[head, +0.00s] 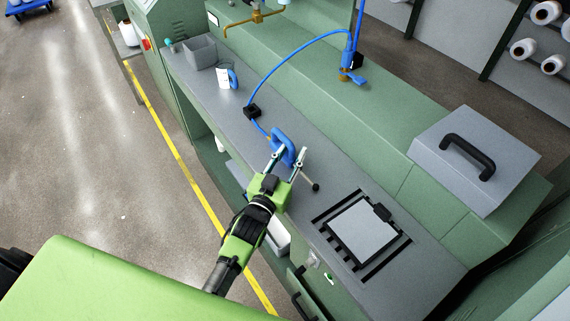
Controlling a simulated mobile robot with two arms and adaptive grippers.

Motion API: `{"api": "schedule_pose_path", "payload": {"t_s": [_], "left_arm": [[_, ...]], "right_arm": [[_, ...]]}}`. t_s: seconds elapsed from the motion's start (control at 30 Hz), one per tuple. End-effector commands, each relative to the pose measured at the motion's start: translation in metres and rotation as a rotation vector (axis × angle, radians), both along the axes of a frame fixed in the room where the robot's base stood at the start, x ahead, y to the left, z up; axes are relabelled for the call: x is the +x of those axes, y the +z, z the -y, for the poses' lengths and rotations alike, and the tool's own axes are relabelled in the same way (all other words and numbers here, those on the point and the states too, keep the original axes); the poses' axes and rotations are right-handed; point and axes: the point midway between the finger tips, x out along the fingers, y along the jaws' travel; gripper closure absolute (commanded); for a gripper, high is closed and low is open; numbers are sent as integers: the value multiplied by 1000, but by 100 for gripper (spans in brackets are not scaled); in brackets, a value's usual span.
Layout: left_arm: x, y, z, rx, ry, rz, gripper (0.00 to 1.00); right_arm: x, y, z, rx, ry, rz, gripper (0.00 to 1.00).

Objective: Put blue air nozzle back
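The blue air nozzle (283,143), with a looped handle, is on the grey worktop near its front edge in the head view. A blue hose (289,47) joins it through a small black block. My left gripper (291,151) is at the nozzle, with its two fingers spread apart and the lower part of the nozzle between them. A gap shows beside the right finger, so the gripper looks open. Whether a finger touches the nozzle cannot be told. My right gripper is not in view.
A blue valve fitting (348,60) stands on the green ledge at the hose's far end. A grey bin (199,53) and a white container (223,78) are at the worktop's far left. A ball-ended lever (315,187) is close right of my gripper. A handled grey box (471,165) stands at right.

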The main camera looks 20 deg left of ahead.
Motion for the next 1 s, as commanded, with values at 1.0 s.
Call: {"api": "schedule_pose_path", "payload": {"t_s": [1.0], "left_arm": [[-118,-2,-14,0,-1,-2,70]], "right_arm": [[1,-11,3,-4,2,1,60]]}}
